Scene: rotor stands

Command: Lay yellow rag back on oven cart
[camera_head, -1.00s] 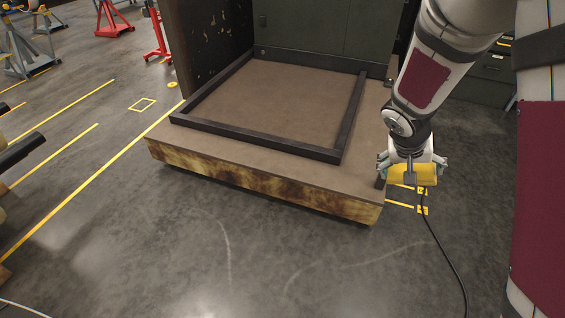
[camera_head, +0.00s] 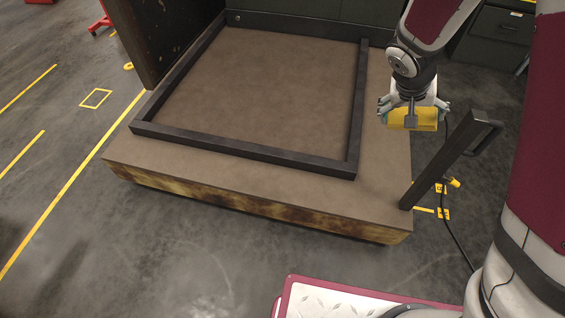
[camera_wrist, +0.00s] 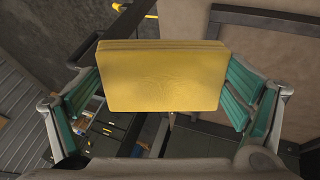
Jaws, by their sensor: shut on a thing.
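The yellow rag (camera_head: 415,119) is a folded block held in my gripper (camera_head: 413,113). In the wrist view the rag (camera_wrist: 160,77) fills the space between the green-padded fingers, and my gripper (camera_wrist: 162,85) is shut on it. The oven cart (camera_head: 275,178) is a low platform with a brown top, scorched yellowish front edge and a dark raised frame (camera_head: 250,153). My gripper holds the rag above the cart's right side, outside the frame. The wrist view shows part of the brown top (camera_wrist: 265,55) behind the rag. The exact height above it is unclear.
A dark upright bar with a handle (camera_head: 452,155) stands at the cart's right front corner, close to my gripper. Dark cabinets (camera_head: 497,35) stand behind. A black cable with a yellow plug (camera_head: 453,182) is on the right. Floor at left is open.

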